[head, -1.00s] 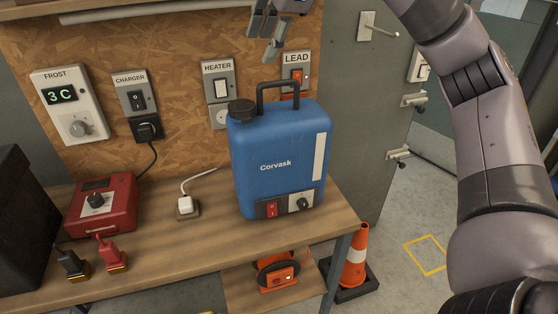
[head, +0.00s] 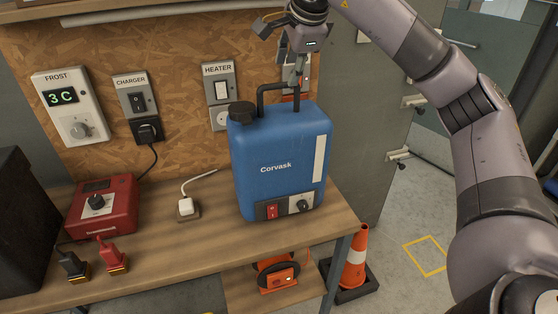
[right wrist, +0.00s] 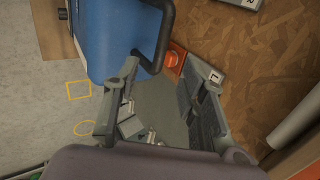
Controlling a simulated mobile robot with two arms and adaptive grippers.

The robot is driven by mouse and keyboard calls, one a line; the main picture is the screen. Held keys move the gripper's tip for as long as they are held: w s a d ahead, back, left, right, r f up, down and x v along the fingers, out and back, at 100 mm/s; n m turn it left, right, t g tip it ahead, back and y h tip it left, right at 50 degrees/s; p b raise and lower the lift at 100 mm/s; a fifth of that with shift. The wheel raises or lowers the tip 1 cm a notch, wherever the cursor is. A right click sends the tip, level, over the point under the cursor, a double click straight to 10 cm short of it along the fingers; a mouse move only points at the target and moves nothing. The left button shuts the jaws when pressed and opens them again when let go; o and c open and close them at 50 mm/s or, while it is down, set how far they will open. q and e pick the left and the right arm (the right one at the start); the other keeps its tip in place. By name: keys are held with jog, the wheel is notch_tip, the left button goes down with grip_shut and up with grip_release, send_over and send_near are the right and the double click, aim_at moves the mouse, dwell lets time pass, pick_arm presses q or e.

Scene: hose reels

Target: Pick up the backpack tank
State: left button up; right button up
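The backpack tank (head: 278,150) is blue, marked "Corvask", and stands upright on the wooden bench. It has a black cap at its top left and a black loop handle (head: 262,97) on top. My right gripper (head: 281,56) is above the handle, with one finger close to the handle's right end. In the right wrist view my gripper (right wrist: 163,75) has its fingers spread, and the handle (right wrist: 163,35) is near the left fingertip. I cannot tell whether they touch. The tank (right wrist: 112,38) is partly in that view. My left gripper is not in view.
The bench (head: 170,255) also bears a red charger box (head: 102,207), a white plug (head: 186,207), two small plugs and a dark box (head: 22,225). A wall panel with switches (head: 218,88) stands close behind the tank. An orange cone (head: 355,258) is on the floor at right.

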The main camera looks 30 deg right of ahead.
jog(key=x, duration=0.1)
jog(key=p+x, duration=0.1)
jog(key=x, duration=0.1)
jog(key=p+x, duration=0.1)
jog(key=shift+d+f, duration=0.35)
jog(key=shift+f, duration=0.05)
jog(key=shift+w+f, duration=0.2)
jog(key=shift+f, duration=0.1)
jog(key=shift+c, duration=0.4)
jog(key=shift+c, duration=0.6)
grip_shut()
jog(key=shift+r, duration=0.2)
